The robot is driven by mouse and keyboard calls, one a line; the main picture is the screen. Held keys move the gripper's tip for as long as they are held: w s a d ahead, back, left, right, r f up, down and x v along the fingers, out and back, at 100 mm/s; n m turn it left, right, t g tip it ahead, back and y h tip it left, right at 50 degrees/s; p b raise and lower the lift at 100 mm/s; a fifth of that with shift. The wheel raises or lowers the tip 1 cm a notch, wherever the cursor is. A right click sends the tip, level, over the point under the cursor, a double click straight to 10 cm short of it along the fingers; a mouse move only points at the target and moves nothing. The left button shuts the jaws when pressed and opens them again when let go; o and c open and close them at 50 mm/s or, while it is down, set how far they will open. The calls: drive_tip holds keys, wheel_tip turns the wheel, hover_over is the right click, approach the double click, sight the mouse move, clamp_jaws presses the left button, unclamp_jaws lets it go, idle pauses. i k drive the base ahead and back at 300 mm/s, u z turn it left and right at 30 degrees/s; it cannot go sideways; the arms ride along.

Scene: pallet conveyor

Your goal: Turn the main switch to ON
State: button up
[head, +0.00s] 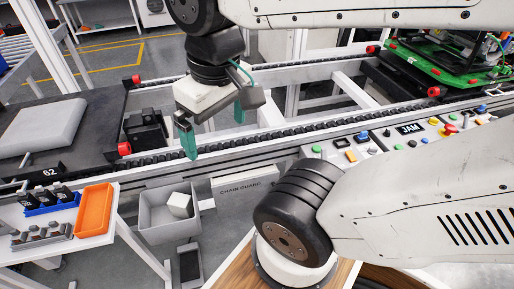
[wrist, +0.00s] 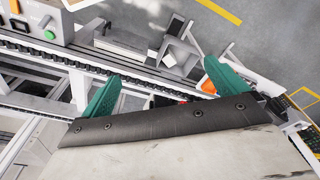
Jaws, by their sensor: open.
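The control panel (head: 372,150) runs along the near conveyor rail at the right of the head view, with several coloured buttons, knobs and a JAM label. A corner of a button panel (wrist: 62,12) with green and orange buttons shows at the top left of the wrist view. I cannot tell which control is the main switch, or its position. My gripper (head: 213,128) hangs over the conveyor, left of the panel and well apart from it. Its green fingers are spread and empty; they also show in the wrist view (wrist: 162,70).
An orange tray (head: 94,210) and dark parts stand on a side table at the left. A grey bin (head: 155,222) with a white block sits below the conveyor rail (head: 270,138). A green pallet (head: 440,62) is at the back right. My arm link covers ground below the panel.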

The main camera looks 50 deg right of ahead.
sight(432, 121)
drive_tip(key=z, duration=2.9)
drive_tip(key=k, duration=0.5)
drive_tip(key=z, duration=1.45)
drive_tip(key=i, duration=1.3)
drive_tip(key=u, duration=1.45)
